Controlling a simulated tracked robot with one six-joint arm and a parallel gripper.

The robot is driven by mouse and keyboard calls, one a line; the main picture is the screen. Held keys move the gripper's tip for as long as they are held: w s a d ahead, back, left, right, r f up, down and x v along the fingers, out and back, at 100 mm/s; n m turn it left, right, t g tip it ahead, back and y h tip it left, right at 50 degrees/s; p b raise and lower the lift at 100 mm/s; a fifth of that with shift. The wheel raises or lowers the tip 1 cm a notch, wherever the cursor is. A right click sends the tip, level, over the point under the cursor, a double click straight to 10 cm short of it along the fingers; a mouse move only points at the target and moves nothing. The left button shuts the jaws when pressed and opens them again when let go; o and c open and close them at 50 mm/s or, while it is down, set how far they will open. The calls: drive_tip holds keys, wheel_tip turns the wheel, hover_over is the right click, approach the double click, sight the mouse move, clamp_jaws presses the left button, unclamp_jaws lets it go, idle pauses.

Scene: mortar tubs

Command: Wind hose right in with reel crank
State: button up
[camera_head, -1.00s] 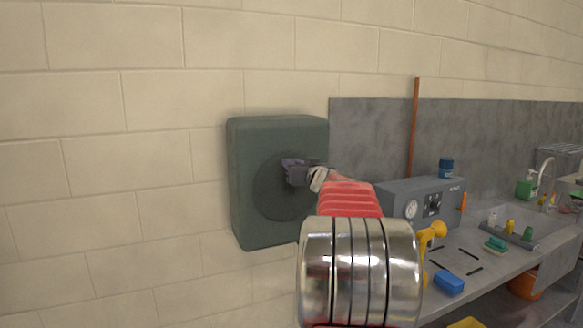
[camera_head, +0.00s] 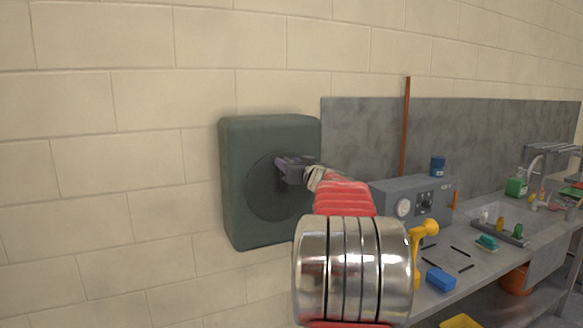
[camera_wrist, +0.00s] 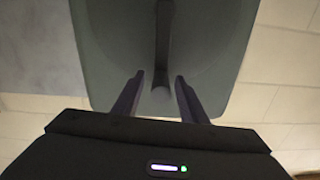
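The hose reel (camera_head: 240,190) is a dark green rounded box on the block wall, with a round disc on its front. It fills the upper middle of the wrist view (camera_wrist: 100,40). There a dark crank arm (camera_wrist: 163,40) runs down to a rounded end (camera_wrist: 160,95). My gripper (camera_wrist: 160,80) has its two fingers apart, one on each side of that end, with a gap showing. In the head view my gripper (camera_head: 288,166) is in front of the disc and hides part of it. No hose is visible.
A grey bench (camera_head: 455,285) stands to the right with a gauge box (camera_head: 385,205), a yellow tool (camera_head: 425,230), a blue block (camera_head: 440,279) and a sink. A brown pole (camera_head: 405,125) leans on the grey backsplash. The wall left of the reel is clear.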

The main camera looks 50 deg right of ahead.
drive_tip(key=v, duration=1.3)
drive_tip(key=shift+s+a, duration=0.25)
drive_tip(key=shift+s, duration=0.05)
drive_tip(key=w+a+f+g, duration=0.2)
drive_tip(key=a+f, duration=0.1)
drive_tip(key=a, duration=0.8)
drive_tip(key=w+a+f+g, duration=0.2)
drive_tip(key=a+f, duration=0.1)
drive_tip(key=a, duration=0.9)
drive_tip(key=s+a+f+n+g+y, duration=0.2)
drive_tip(key=s+a+f, duration=0.3)
drive_tip(key=a, duration=0.4)
drive_tip(key=s+a+f+n+g+y, duration=0.2)
drive_tip(key=s+a+f, duration=0.4)
drive_tip(key=a, duration=0.4)
drive_tip(key=s+a+f+n+g+y, duration=0.2)
drive_tip(key=s+a+f, duration=0.3)
drive_tip(key=a, duration=0.5)
wheel_tip(320, 180, down, 3)
drive_tip(key=shift+s+a+r+g+y, duration=0.2)
drive_tip(key=shift+s+g+y, duration=0.1)
drive_tip(key=shift+y, duration=0.6)
